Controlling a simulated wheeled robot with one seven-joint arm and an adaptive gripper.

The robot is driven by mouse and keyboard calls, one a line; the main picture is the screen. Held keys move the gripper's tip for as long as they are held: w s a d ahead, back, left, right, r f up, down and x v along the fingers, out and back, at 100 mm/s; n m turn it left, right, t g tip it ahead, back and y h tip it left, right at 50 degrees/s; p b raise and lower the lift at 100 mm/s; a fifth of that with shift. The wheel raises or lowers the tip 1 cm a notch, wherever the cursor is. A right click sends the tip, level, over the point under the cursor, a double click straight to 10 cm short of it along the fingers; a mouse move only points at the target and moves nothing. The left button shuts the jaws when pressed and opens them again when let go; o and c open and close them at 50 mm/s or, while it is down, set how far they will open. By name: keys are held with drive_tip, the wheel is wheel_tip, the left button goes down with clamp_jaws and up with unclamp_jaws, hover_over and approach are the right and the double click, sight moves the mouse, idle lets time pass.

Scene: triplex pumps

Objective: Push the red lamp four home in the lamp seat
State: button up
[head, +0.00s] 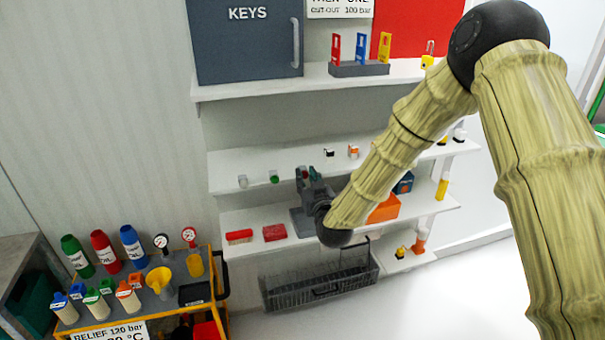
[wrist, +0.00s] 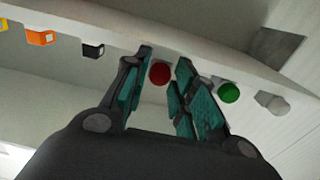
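The red lamp (wrist: 160,73) shows as a round red cap on the front edge of a white shelf in the wrist view. My gripper (wrist: 163,62) points at it with its two teal-padded fingers spread, one on each side of the cap. The fingers look open; I cannot tell whether either one touches the lamp. In the head view my gripper (head: 308,176) is at the front of the middle shelf and mostly hides the red lamp. The lamp's seat is hidden, so how deep the lamp sits does not show.
A green lamp (wrist: 229,92) and a whitish lamp (wrist: 272,103) sit along the same edge. A black switch (wrist: 93,49) and an orange one (wrist: 40,37) are on the other side. Below are a lower shelf (head: 255,218) with red blocks and a wire basket (head: 290,290).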

sight(305, 177)
clamp_jaws()
drive_tip(key=shift+s, duration=0.15)
drive_tip(key=shift+s+d, duration=0.2)
drive_tip(key=shift+s, duration=0.3)
drive_tip(key=shift+s+d, duration=0.1)
drive_tip(key=shift+s, duration=0.15)
drive_tip(key=shift+s+d, duration=0.1)
drive_tip(key=shift+s, duration=0.25)
drive_tip(key=shift+s+d, duration=0.1)
drive_tip(key=shift+s, duration=0.25)
drive_tip(key=shift+v, duration=0.8)
